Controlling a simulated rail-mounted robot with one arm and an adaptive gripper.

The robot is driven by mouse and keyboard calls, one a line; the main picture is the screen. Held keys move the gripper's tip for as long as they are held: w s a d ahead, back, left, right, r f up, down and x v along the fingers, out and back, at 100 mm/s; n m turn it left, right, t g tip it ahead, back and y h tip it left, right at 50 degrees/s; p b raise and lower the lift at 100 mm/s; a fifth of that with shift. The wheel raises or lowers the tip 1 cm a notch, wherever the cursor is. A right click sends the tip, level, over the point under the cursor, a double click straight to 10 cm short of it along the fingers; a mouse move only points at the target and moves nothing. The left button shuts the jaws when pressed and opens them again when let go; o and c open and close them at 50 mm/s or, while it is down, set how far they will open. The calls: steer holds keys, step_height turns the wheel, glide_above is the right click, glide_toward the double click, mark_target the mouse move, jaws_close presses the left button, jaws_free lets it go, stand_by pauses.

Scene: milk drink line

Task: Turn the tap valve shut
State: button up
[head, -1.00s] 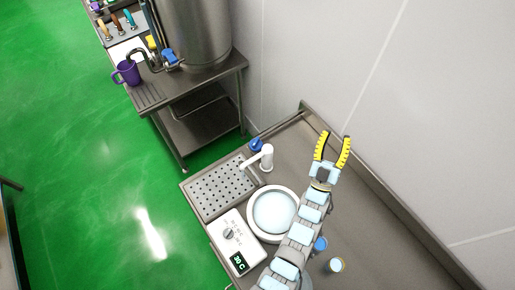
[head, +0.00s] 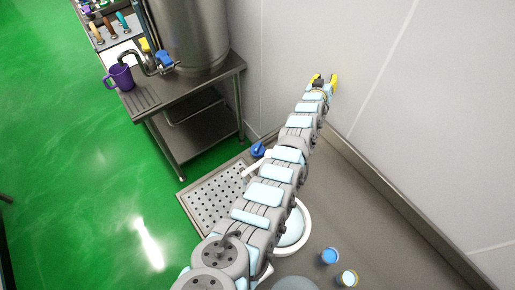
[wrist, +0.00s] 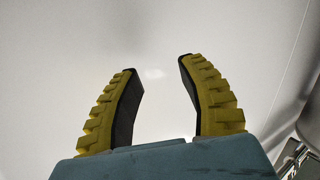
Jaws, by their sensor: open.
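A steel tank (head: 190,35) stands on a steel side table at the upper left of the head view. A tap (head: 133,56) with a blue valve handle (head: 165,58) comes off its front. A purple mug (head: 121,78) stands by the spout; whether any liquid runs is too small to tell. My gripper (head: 323,80) is far to the right of the valve, in front of the pale wall. It also shows in the wrist view (wrist: 160,80), its two yellow-ribbed fingers apart with nothing between them. The valve is not recognisable in the wrist view.
My arm reaches across the near counter, partly hiding a white-rimmed bowl (head: 305,231). A perforated tray (head: 203,201), a blue object (head: 257,149) and two small cups (head: 329,256) are there too. A gap of green floor (head: 120,180) lies left. The wall (head: 410,110) borders the right side.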

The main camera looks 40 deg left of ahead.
steer(key=shift+w+a+f+m+g+h+b, duration=0.1)
steer(key=shift+a+f+m+g+h+b, duration=0.1)
steer(key=shift+a+g+h, duration=0.15)
steer(key=shift+w+a+f+m+g+h+b, duration=0.15)
steer(key=shift+a+g+h, duration=0.1)
steer(key=shift+a, duration=0.2)
steer(key=shift+s+a+g, duration=0.15)
steer(key=shift+g, duration=0.15)
steer(key=m+g+h+b, duration=0.3)
steer(key=g+h+b, duration=0.15)
steer(key=g, duration=0.85)
glide_above(258, 146)
step_height(258, 146, down, 6)
steer(key=r, duration=0.1)
steer(key=shift+y, duration=0.45)
steer(key=shift+f, duration=6.5)
steer(key=shift+f+b, duration=0.3)
steer(key=shift+f, duration=0.35)
